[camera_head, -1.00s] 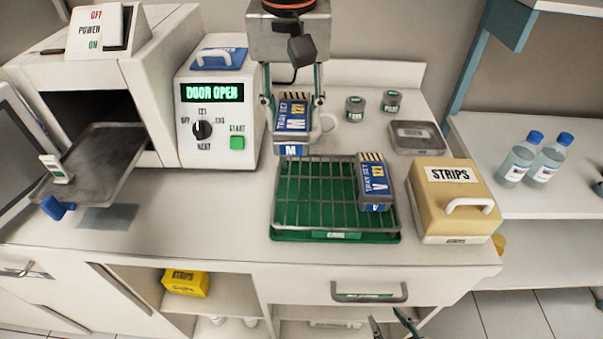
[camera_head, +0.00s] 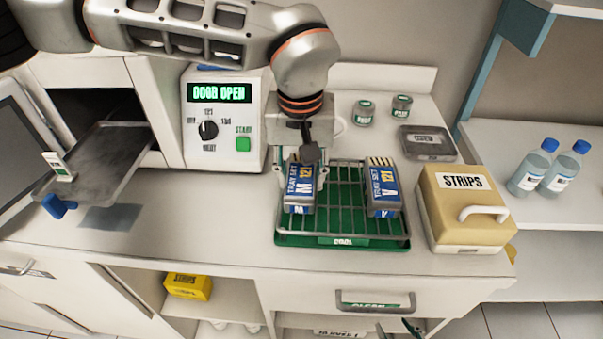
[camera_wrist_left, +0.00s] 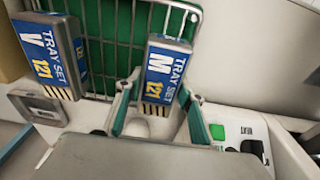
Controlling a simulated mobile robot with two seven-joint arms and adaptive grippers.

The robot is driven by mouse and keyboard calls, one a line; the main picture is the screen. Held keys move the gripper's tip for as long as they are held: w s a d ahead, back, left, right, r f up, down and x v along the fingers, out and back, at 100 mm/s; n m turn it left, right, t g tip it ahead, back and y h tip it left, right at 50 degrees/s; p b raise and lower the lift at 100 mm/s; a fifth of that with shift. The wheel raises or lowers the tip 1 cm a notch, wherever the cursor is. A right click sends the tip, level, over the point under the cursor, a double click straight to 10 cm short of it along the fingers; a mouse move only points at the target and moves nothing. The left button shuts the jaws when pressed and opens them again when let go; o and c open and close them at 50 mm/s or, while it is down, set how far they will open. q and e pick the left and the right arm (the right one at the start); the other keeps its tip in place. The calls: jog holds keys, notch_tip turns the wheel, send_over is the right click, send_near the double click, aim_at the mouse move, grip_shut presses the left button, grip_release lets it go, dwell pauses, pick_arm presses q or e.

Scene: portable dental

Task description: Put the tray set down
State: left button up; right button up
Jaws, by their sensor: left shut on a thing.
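The tray set marked M (camera_head: 300,190) is a blue-labelled grey case, over the left part of a wire rack on a green tray (camera_head: 335,241). My left gripper (camera_head: 298,165) is shut on its rear part from above; in the left wrist view the fingers (camera_wrist_left: 158,115) sit either side of the case (camera_wrist_left: 168,70). I cannot tell if its underside touches the rack. A matching tray set marked V (camera_head: 382,188) stands in the rack's right part, apart from M; it also shows in the left wrist view (camera_wrist_left: 50,52). My right gripper (camera_head: 397,328) barely shows at the bottom edge, fingers apart.
The STRIPS box (camera_head: 462,215) stands close right of the rack. Two small jars (camera_head: 383,109) and a grey lidded case (camera_head: 428,142) are behind it. A machine reading DOOR OPEN (camera_head: 215,125) is at left, beside an extended metal tray (camera_head: 98,165). The counter between is clear.

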aim_at(301, 180)
pick_arm(q)
jog(key=shift+r, duration=0.15)
jog(key=o, duration=1.3)
notch_tip(301, 180, up, 12)
jog(key=s+p, duration=0.1)
jog(key=shift+s, duration=0.25)
